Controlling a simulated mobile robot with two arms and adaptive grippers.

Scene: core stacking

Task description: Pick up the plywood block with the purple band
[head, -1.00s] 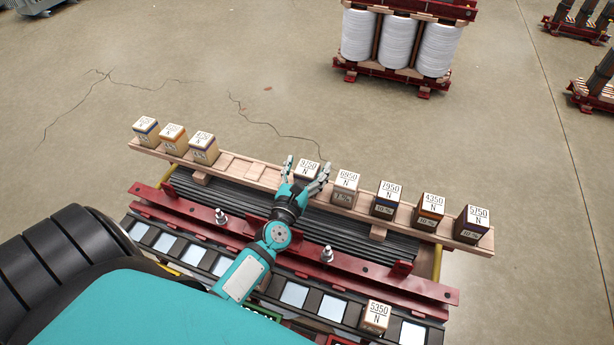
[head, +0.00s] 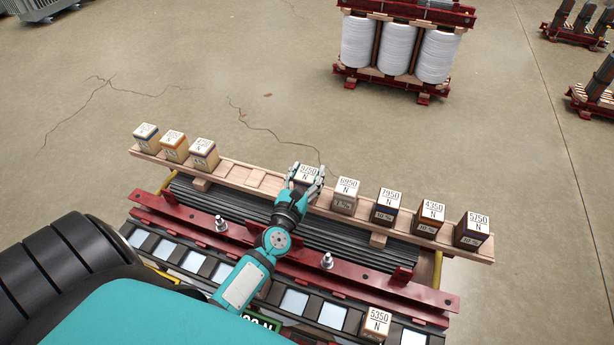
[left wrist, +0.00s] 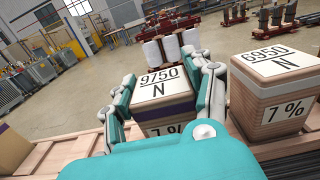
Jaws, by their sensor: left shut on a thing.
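The plywood block marked 9750 N (head: 307,172) stands on the wooden rack board; its white top shows between my fingers. In the left wrist view the same block (left wrist: 165,90) shows a dark purple band under its top and a 7 % label. My left gripper (head: 306,179) is shut on this block, one finger on each side; it also shows in the left wrist view (left wrist: 166,87). The fingers and palm hide much of the block's sides. I cannot tell any lift off the board. My right gripper is not in view.
The 6950 N block (head: 345,194) stands close to the right, with the 7950 N (head: 385,206), 4350 N (head: 428,217) and 5750 N (head: 472,228) blocks beyond. Several blocks stand at the board's left end (head: 174,146). The 5350 N block (head: 375,322) sits on the nearer row.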

